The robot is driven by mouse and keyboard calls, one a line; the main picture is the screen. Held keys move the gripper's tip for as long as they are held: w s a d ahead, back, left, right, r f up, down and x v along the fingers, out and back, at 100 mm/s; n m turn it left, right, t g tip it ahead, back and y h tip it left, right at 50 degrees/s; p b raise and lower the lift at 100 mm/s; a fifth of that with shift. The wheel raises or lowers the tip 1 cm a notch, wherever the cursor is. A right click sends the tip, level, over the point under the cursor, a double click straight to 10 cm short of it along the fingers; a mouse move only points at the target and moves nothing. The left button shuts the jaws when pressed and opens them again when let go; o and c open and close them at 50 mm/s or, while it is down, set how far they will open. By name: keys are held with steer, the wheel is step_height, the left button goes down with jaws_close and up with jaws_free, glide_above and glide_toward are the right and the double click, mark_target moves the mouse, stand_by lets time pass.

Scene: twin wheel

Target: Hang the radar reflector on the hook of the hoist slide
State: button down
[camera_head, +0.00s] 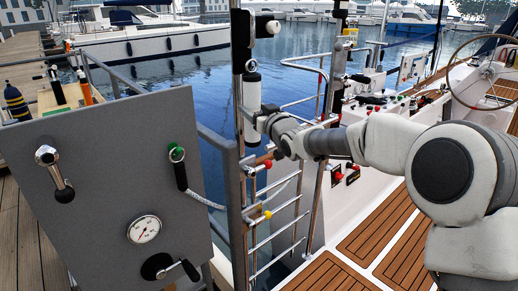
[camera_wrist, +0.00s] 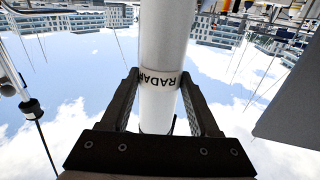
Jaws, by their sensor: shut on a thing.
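The radar reflector (camera_head: 252,90) is a white upright tube in the head view, close beside a dark vertical post (camera_head: 237,45). In the wrist view the white tube (camera_wrist: 162,35) carries a black RADAR label and runs between the two dark fingers of my gripper (camera_wrist: 158,76). My gripper (camera_head: 262,118) is shut on the tube's lower part in the head view. A black fitting with a white round end (camera_head: 268,27) sits on the post above the tube and looks like the hoist slide. I cannot make out its hook or whether the reflector touches it.
A grey panel (camera_head: 110,180) with levers and a gauge (camera_head: 144,229) stands at the left. A metal ladder with red and yellow knobs (camera_head: 268,214) stands below my gripper. Steel rails, a boat's steering wheel (camera_head: 485,75) and a wooden deck (camera_head: 370,245) lie to the right.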

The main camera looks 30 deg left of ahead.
steer(key=shift+w+a+f+b, duration=0.15)
steer(key=shift+a+f+b, duration=0.45)
steer(key=shift+f, duration=0.05)
stand_by(0.9)
steer(key=shift+a+f, duration=0.1)
steer(key=shift+a, duration=0.05)
stand_by(0.5)
steer(key=shift+c, duration=0.2)
jaws_free()
steer(key=v, duration=1.7)
steer(key=shift+d, duration=0.25)
